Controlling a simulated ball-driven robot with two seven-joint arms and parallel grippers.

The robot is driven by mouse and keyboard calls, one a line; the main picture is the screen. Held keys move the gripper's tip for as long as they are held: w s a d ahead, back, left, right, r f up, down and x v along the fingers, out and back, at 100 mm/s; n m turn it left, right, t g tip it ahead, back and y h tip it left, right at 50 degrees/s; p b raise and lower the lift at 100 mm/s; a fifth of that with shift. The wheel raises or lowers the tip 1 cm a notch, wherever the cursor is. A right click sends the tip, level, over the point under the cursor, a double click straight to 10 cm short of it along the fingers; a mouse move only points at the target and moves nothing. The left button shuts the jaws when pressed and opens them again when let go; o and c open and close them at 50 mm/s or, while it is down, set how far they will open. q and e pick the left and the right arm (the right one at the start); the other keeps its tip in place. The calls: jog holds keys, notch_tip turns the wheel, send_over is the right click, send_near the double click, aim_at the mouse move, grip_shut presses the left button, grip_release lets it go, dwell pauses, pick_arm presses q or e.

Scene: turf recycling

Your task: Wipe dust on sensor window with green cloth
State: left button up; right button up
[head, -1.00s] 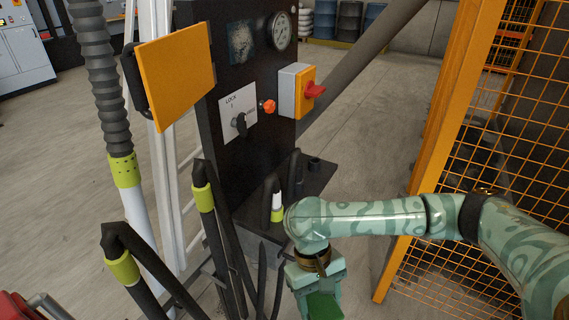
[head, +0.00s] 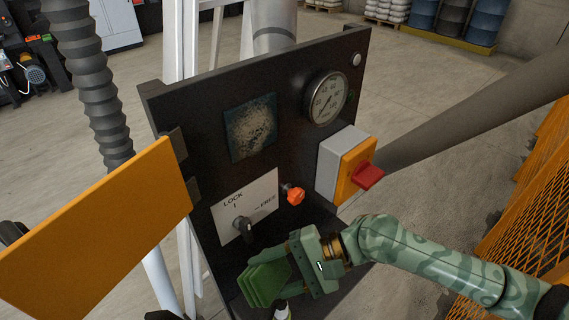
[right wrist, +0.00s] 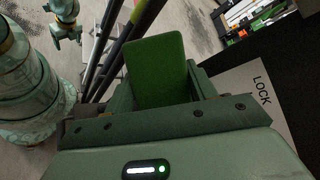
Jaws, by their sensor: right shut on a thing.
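The sensor window (head: 250,128) is a dark square on the upper left of the black panel, speckled with pale dust. My right gripper (head: 284,268) is shut on the green cloth (head: 264,284), a folded pad held in front of the panel's lower part, below the window and apart from it. The cloth also shows in the right wrist view (right wrist: 157,70), upright between the fingers. My left gripper is not in view.
The black panel (head: 200,100) carries a gauge (head: 326,97), an orange knob (head: 293,194), a lock switch (head: 243,228) and a red-handled switch box (head: 345,168). An orange flap (head: 100,235) stands open at left. An orange mesh fence (head: 530,220) is at right.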

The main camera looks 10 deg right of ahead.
jog(key=r+m+t+y+p, duration=0.1)
jog(key=r+t, duration=0.1)
jog(key=r, duration=0.1)
jog(key=w+r+t+y+p, duration=0.1)
jog(key=r+t, duration=0.1)
jog(key=r, duration=0.2)
jog(key=a+r+m+t+y+p, duration=0.1)
jog(key=r, duration=0.3)
jog(key=shift+w+m+t, duration=0.3)
jog(key=shift+w+t, duration=0.1)
notch_tip(320, 180, up, 8)
jog(key=w+d+m+t+p, duration=0.2)
jog(key=w+d+t+p, duration=0.1)
jog(key=t, duration=0.3)
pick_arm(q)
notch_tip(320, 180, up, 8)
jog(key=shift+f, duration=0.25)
pick_arm(e)
jog(key=w+a, duration=0.1)
jog(key=w, duration=0.1)
jog(key=w+a, duration=0.2)
jog(key=shift+w+a+r, duration=0.2)
jog(key=shift+w+a, duration=0.05)
jog(key=shift+a, duration=0.05)
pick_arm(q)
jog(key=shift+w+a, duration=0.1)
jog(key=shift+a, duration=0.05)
pick_arm(e)
jog(key=shift+w+a, duration=0.45)
jog(key=shift+w, duration=0.3)
